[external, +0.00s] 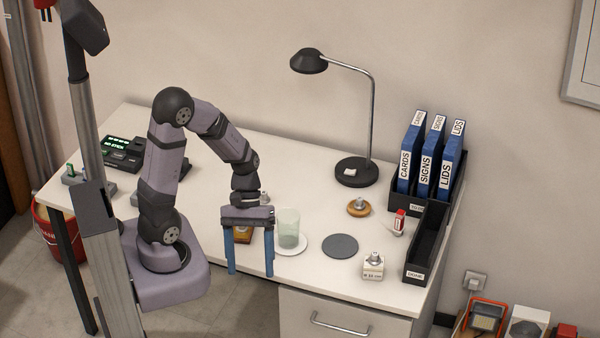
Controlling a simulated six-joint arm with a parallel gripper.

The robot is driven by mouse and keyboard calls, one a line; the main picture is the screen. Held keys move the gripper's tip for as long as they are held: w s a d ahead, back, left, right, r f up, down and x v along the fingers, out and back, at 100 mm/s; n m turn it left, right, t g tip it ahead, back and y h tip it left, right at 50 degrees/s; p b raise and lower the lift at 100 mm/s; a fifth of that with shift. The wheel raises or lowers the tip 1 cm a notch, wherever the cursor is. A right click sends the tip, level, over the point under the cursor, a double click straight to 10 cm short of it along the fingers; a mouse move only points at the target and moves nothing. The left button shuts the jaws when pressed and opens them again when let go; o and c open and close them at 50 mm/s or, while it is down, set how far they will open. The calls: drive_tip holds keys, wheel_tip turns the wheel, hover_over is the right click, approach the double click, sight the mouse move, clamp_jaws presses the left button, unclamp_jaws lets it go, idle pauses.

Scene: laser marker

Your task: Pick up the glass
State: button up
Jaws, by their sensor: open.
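The glass (289,226) is a pale greenish, see-through tumbler. It stands upright on a white round coaster (293,250) near the front edge of the desk. My gripper (251,268) points down with its two blue fingers spread apart. It is just left of the glass in the picture, and nothing shows clasped between the fingers. A small brown and amber object (243,235) shows behind the gripper, partly hidden by it. From this one view I cannot tell the exact distance between the right finger and the glass.
A dark grey disc (341,246) and a small white block (373,266) are right of the glass. A wooden round piece (358,207) lies behind. A black lamp (357,172), binders (425,160) and a black tray (426,243) stand farther right. The desk's back middle is clear.

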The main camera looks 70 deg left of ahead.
drive_tip(key=w+f+n+t+h+b, duration=0.1)
drive_tip(key=w+n+t+h+b, duration=0.15)
drive_tip(key=w+n+h, duration=0.35)
drive_tip(key=r+n+t+y+b, duration=0.1)
drive_tip(key=n+t+y+b, duration=0.25)
drive_tip(key=n+t, duration=1.1)
hover_over(299, 224)
drive_tip(key=s+a, duration=0.1)
drive_tip(key=a, duration=0.1)
drive_tip(key=shift+h, duration=0.45)
drive_tip(key=shift+f+b, duration=0.5)
drive_tip(key=shift+f, duration=2.65)
drive_tip(key=shift+w+d+f, duration=0.1)
drive_tip(key=shift+d+f, duration=0.1)
drive_tip(key=shift+f, duration=0.15)
drive_tip(key=shift+x, duration=1.3)
drive_tip(key=shift+r, duration=0.15)
drive_tip(key=c, duration=1.2)
